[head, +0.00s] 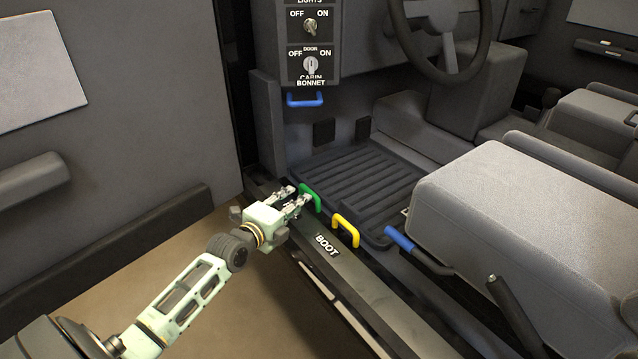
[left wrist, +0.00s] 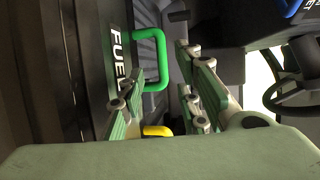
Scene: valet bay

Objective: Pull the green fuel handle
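The green fuel handle (head: 311,196) is a small U-shaped pull on the dark door sill. In the left wrist view the green handle (left wrist: 161,60) stands beside a FUEL label (left wrist: 118,57). My left gripper (head: 298,194) is at the handle, its fingers pointing toward it. In the left wrist view the fingers are spread, with the handle in the gap between and ahead of them. I cannot tell whether either finger touches it. My right gripper is not in view.
A yellow handle (head: 346,230) by the BOOT label (head: 327,245) sits close by on the sill. A blue handle (head: 305,100) hangs under the switch panel (head: 308,45). A blue-gripped lever (head: 400,240) stands beside the seat (head: 520,220). The open door (head: 110,100) is at left.

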